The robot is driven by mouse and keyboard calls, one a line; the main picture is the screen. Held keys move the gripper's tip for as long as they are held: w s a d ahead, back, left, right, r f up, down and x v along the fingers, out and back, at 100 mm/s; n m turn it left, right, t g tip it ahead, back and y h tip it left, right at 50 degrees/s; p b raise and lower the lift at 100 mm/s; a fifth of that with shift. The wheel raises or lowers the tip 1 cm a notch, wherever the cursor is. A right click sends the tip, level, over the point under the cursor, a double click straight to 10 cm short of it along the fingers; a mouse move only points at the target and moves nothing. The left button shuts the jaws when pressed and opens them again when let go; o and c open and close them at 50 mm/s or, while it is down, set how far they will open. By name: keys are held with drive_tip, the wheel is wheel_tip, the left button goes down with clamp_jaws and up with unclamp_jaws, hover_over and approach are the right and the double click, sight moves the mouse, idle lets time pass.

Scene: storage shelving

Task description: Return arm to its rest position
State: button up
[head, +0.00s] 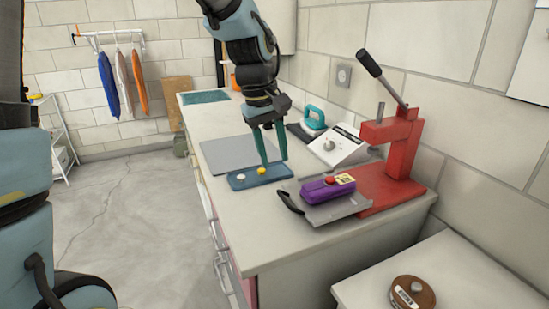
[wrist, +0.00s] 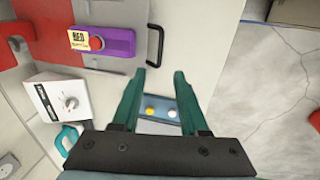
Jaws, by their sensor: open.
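My gripper (head: 273,163) points down over the counter, its two green fingers apart with nothing between them. It hangs above a small blue tray (head: 259,177) that carries a white piece and a yellow piece. In the wrist view my gripper (wrist: 164,103) shows its open fingers on either side of the blue tray (wrist: 160,102), with the yellow and white pieces between them in the picture. I cannot tell exactly how high the fingertips are above the tray.
A red lever press (head: 392,140) stands at the right with a purple device (head: 327,188) on its plate. A white control box (head: 340,145) and teal iron (head: 313,119) are behind. A grey mat (head: 222,155) lies left. Floor (head: 115,215) is open at left.

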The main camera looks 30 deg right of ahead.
drive_tip(key=w+a+f+t+y, duration=0.1)
drive_tip(key=w+a, duration=0.2)
drive_tip(key=a, duration=0.5)
drive_tip(key=w+a+f, duration=0.2)
drive_tip(key=a, duration=0.5)
drive_tip(key=s+a+f+y, duration=0.1)
drive_tip(key=s+a+f, duration=0.1)
drive_tip(key=a, duration=1.6)
drive_tip(key=shift+s+f+m+t, duration=0.2)
drive_tip(key=shift+f+m+t, duration=0.15)
drive_tip(key=shift+f, duration=0.2)
